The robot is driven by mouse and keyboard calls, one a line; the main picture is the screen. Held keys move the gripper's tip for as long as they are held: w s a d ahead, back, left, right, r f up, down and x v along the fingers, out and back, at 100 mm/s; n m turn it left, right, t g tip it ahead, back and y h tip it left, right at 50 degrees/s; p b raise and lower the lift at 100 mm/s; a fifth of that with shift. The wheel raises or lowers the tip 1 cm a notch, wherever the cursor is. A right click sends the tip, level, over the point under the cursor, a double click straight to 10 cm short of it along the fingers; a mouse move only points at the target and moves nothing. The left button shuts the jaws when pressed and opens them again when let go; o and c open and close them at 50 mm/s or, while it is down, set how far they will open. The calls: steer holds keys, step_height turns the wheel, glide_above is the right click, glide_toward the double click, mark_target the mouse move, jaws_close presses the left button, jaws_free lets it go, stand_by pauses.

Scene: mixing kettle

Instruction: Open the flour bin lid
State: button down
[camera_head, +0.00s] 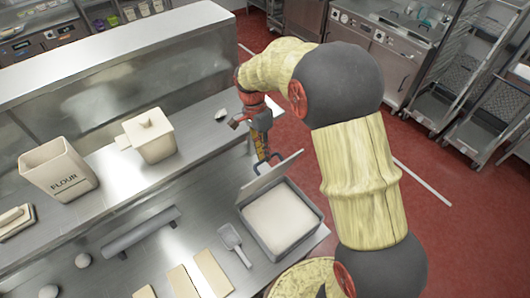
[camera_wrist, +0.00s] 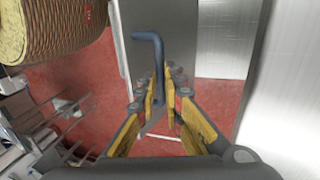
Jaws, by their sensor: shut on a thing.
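The flour bin (camera_head: 291,249) is a square grey metal bin, filled with white flour (camera_head: 279,216), at the counter's right end. Its lid (camera_head: 270,177) is raised and tilted up at the bin's far edge, leaving the flour uncovered. My gripper (camera_head: 264,157) is at the lid's top side. In the wrist view my gripper (camera_wrist: 163,100) has its yellow-padded fingers closed around the blue-grey bent lid handle (camera_wrist: 157,65). The grey lid panel (camera_wrist: 185,45) stands behind the handle.
A scoop (camera_head: 232,240) lies left of the bin, near several tan slabs (camera_head: 212,272) and a rolling pin (camera_head: 140,233). A white canister marked FLOUR (camera_head: 58,168) and a lidded white box (camera_head: 150,137) stand farther left. Red floor (camera_head: 430,180) is open to the right.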

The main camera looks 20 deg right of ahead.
stand_by(0.5)
steer(key=w, duration=0.1)
steer(key=w+a, duration=0.1)
steer(key=w, duration=0.1)
steer(key=shift+w, duration=0.25)
steer(key=c, duration=2.3)
jaws_free()
steer(key=o, duration=0.4)
steer(key=shift+r, duration=0.1)
